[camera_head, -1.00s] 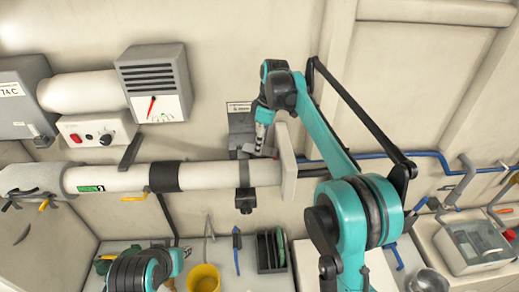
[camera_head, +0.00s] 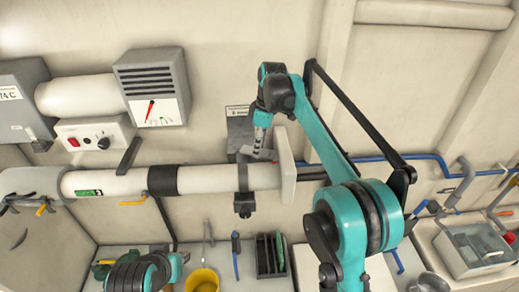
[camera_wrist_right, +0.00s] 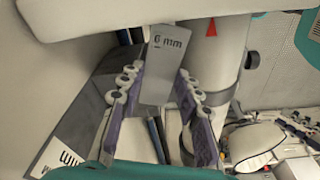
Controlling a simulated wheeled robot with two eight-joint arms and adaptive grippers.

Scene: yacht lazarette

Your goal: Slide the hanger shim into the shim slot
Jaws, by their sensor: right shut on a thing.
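The hanger shim (camera_wrist_right: 165,62) is a grey flat plate marked "6 mm" in the right wrist view, held between purple-padded fingers. My right gripper (camera_wrist_right: 155,115) is shut on it. In the head view my right gripper (camera_head: 258,150) is just above the white pipe, in front of a grey hanger bracket (camera_head: 239,130) on the wall. The shim's far end reaches toward the bracket and pipe; I cannot tell whether it touches either. The shim slot is not clearly visible. Of my left arm only a teal and black link shows at the bottom; its gripper is out of view.
The white pipe (camera_head: 115,183) runs across the wall and ends at a pale flange plate (camera_head: 286,160) right beside my right gripper. A gauge box (camera_head: 152,90) is at upper left. Below are a yellow cup (camera_head: 203,281) and a dark rack (camera_head: 270,258) on the bench.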

